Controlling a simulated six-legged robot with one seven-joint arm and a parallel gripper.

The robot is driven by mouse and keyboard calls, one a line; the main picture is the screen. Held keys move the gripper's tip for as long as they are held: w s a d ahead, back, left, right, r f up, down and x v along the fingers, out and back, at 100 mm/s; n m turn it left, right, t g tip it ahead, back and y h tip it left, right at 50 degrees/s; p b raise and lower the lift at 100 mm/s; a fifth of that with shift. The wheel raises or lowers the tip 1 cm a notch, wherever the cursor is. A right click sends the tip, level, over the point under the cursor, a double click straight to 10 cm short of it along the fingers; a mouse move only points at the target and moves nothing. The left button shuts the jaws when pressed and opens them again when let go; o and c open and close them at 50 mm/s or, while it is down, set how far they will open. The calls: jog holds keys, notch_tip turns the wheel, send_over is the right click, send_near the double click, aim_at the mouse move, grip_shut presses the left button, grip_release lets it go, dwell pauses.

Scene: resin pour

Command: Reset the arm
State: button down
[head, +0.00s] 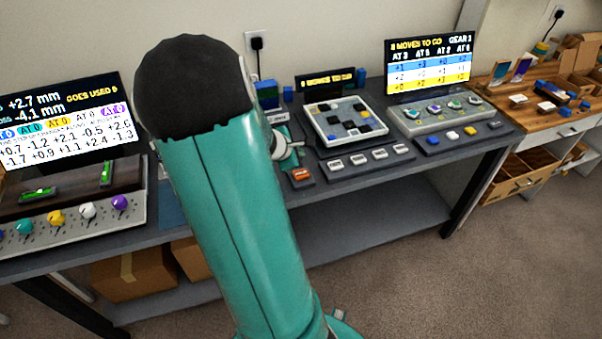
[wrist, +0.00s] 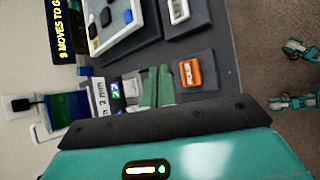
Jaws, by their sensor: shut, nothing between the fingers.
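My teal arm (head: 235,210) with its black rounded joint stands across the left middle of the head view and hides part of the bench behind it. My gripper (wrist: 157,86) shows in the wrist view as two green fingers side by side, shut and empty. It is over the dark bench, just left of the orange POUR button (wrist: 190,73) in that view. In the head view the same button (head: 301,176) lies right of my arm, and the gripper is mostly hidden behind the arm.
A grey bench (head: 350,196) carries a tray of tiles (head: 345,122), several labelled keys, a knob panel (head: 440,115) and a screen (head: 430,66). Left of my arm are another screen (head: 65,120) and coloured knobs. A wooden table (head: 535,112) stands right. Carpet in front is clear.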

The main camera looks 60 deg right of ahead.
dwell(0.7)
jog(key=w+a+r+m+t+y, duration=0.1)
jog(key=w+a+r+m+t, duration=0.25)
jog(key=a, duration=0.65)
jog(key=w+a+r+m+y, duration=0.2)
jog(key=w+a+r, duration=0.4)
jog(key=a, duration=0.4)
jog(key=s+a+r+t+y, duration=0.1)
jog(key=s+a+r+y, duration=0.1)
jog(key=a, duration=0.7)
jog(key=s+a+r+m+t+y, duration=0.1)
jog(key=s+a+r+y, duration=0.1)
jog(key=a, duration=0.7)
jog(key=s+a+r+t+y, duration=0.1)
jog(key=a+r, duration=0.3)
jog(key=a, duration=0.6)
jog(key=shift+s+r+m+y, duration=0.25)
jog(key=shift+s+m+y, duration=0.1)
jog(key=shift+s+y, duration=0.2)
jog(key=shift+t, duration=0.25)
